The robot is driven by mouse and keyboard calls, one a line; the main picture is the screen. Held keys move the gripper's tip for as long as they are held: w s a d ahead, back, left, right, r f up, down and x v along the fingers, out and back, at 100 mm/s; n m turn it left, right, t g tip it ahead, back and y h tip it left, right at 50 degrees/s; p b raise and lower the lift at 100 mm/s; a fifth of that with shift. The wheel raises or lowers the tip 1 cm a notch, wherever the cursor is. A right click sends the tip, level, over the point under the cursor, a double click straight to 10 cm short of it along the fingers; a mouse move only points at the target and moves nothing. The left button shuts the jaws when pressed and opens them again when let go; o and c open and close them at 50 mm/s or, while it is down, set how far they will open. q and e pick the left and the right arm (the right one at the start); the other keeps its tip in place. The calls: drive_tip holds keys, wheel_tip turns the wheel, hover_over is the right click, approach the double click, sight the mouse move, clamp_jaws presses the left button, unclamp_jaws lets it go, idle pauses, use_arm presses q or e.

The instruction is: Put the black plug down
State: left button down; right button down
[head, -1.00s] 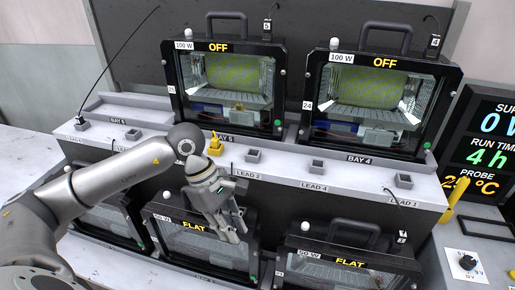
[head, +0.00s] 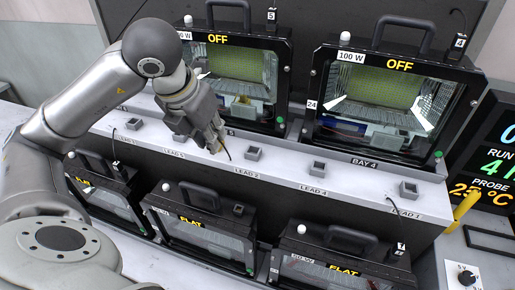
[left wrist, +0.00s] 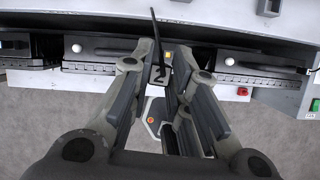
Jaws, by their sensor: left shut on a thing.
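My left gripper (head: 216,146) is over the white ledge (head: 285,178), close to the LEAD 2 label (head: 246,174). It is shut on the black plug, which its fingers mostly hide in the head view. A short black cable sticks out past the fingertips. In the left wrist view the black plug (left wrist: 157,75) sits between the fingertips, with a pale label and its cable pointing up the picture. I cannot tell whether the plug touches the ledge. My right gripper is not in view.
Grey sockets stand on the ledge, one (head: 253,153) just right of the gripper, others (head: 317,168) (head: 408,189) further right. Two large floodlight housings (head: 391,65) marked OFF stand behind. Smaller housings marked FLAT (head: 203,220) sit below the ledge.

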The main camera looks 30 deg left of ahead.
use_arm(q)
drive_tip(key=shift+w+a+r+n, duration=0.15)
drive_tip(key=shift+r+n, duration=0.35)
drive_tip(key=shift+r, duration=0.05)
drive_tip(key=shift+w+f+p, duration=0.1)
drive_tip(key=shift+w+p, duration=0.2)
drive_tip(key=shift+w, duration=0.05)
drive_tip(key=w+f+p, duration=0.1)
drive_tip(key=w+f, duration=0.1)
drive_tip(key=w, duration=0.2)
drive_tip(key=w+f+p, duration=0.1)
drive_tip(key=w+f, duration=0.2)
drive_tip(key=w+d+f+p, duration=0.1)
drive_tip(key=w+f, duration=0.2)
drive_tip(key=w, duration=0.1)
drive_tip(key=shift+w, duration=0.3)
drive_tip(key=shift+w+f+p, duration=0.45)
drive_tip(key=shift+f, duration=0.15)
drive_tip(key=f+p, duration=0.1)
drive_tip(key=f, duration=0.1)
drive_tip(key=shift+w+f+p, duration=0.2)
drive_tip(key=shift+f+p, duration=0.2)
drive_tip(key=shift+f+y, duration=0.3)
drive_tip(key=shift+f, duration=0.05)
drive_tip(key=shift+f, duration=0.15)
